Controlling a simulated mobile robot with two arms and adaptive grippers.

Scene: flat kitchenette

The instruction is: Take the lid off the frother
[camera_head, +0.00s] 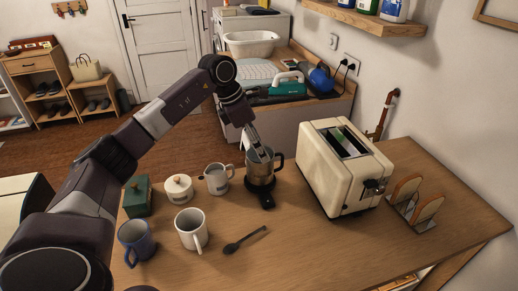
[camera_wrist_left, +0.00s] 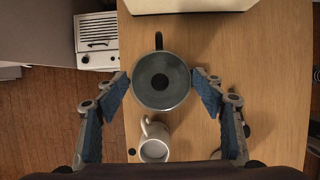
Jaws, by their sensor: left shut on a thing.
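The metal frother (camera_head: 261,176) with a dark handle stands upright on its dark base on the wooden table. In the left wrist view its round grey lid (camera_wrist_left: 162,92) with a dark centre is seen from above, with the handle beyond it. My left gripper (camera_head: 261,153) reaches down to the frother's top. In the wrist view its blue-padded fingers (camera_wrist_left: 164,88) are shut on opposite sides of the lid. The lid appears seated on the frother; its underside is hidden. My right gripper is not in view.
A grey mug (camera_head: 217,179) stands close left of the frother. A white lidded pot (camera_head: 178,189), green box (camera_head: 138,197), blue mug (camera_head: 136,240), white mug (camera_head: 191,229) and dark spoon (camera_head: 244,241) are nearby. The cream toaster (camera_head: 333,175) stands right.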

